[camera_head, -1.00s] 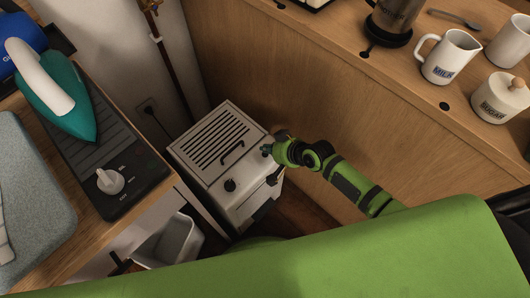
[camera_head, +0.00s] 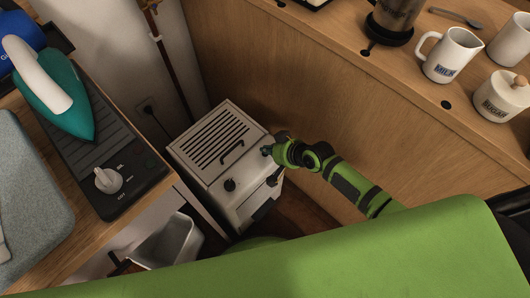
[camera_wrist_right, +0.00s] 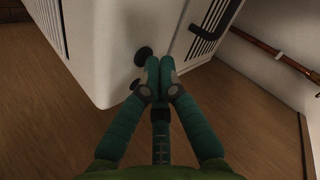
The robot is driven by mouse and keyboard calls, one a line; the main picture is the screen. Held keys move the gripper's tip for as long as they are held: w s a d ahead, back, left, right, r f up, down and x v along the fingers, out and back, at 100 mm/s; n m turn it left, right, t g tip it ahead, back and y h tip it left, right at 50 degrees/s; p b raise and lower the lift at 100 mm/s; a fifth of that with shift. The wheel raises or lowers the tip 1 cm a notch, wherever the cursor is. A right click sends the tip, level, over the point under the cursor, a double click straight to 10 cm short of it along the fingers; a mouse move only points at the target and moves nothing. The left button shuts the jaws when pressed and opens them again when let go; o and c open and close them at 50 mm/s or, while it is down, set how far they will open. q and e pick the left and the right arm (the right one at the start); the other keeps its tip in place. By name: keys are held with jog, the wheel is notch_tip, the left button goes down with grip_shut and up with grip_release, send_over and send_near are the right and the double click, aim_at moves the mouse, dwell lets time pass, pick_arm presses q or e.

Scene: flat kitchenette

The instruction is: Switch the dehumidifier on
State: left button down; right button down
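The dehumidifier (camera_head: 205,162) is a white box with a slotted grille and a black handle on top. It stands on the floor between the wooden counters. My right gripper (camera_head: 268,151) is at the unit's right edge. In the right wrist view its two teal fingers (camera_wrist_right: 159,68) are together with nothing visible between them, their tips close beside the dark knob; I cannot tell if they touch. My left gripper is out of view.
An iron (camera_head: 62,92) rests on a dark panel with a white dial (camera_head: 108,180) on the left counter. A milk jug (camera_head: 450,55) and sugar pot (camera_head: 501,97) stand on the right counter.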

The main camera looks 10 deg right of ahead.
jog(key=shift+f, duration=0.15)
dwell(0.4)
jog(key=shift+r+p, duration=0.6)
jog(key=shift+r, duration=0.05)
dwell(0.3)
notch_tip(320, 180, up, 6)
jog(key=p, duration=0.6)
